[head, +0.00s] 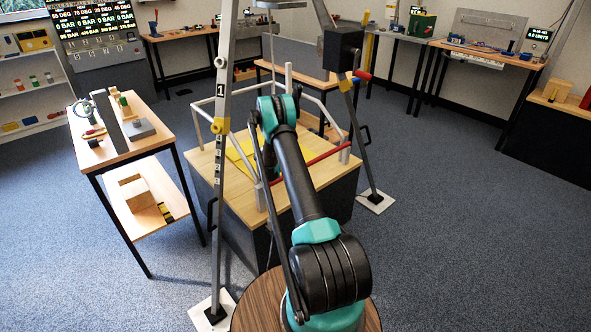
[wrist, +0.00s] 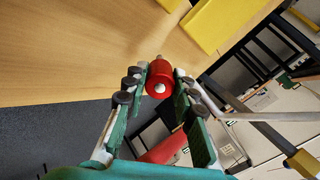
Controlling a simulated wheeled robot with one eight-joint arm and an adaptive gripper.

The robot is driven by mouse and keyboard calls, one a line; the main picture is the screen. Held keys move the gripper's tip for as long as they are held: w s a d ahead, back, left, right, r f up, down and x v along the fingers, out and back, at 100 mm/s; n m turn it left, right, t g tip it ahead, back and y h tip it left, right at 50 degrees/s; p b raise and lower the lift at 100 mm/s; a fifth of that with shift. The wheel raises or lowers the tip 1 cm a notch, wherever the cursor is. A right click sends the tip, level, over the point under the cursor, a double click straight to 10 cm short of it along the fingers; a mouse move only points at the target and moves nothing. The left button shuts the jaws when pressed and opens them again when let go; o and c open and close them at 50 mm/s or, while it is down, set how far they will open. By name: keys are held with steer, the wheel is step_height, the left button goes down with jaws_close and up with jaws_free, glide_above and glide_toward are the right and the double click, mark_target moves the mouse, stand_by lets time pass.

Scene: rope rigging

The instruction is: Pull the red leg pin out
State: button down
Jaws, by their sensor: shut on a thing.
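A red cylinder with a pale round centre (wrist: 161,80), seemingly the head of the red leg pin, sits between the fingertips of my gripper (wrist: 159,86) in the wrist view. The gripper is shut on it. A small metal stub shows just beyond it; I cannot tell whether the pin is still in a hole. In the head view my arm hides the gripper and the pin. The tripod's left leg (head: 217,170) has a yellow collar, and its right leg (head: 361,135) carries a dark box (head: 340,50) with a red handle (head: 365,75).
The tripod straddles a wooden-topped box (head: 237,202) with pale rails, one red bar (head: 318,158) and a yellow sheet (head: 238,155). A side table (head: 130,158) with small items stands at left. Workbenches line the back. The blue carpet at right is clear.

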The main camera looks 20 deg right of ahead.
steer(key=c, duration=1.2)
jaws_free()
steer(key=shift+o, duration=0.2)
steer(key=v, duration=1.2)
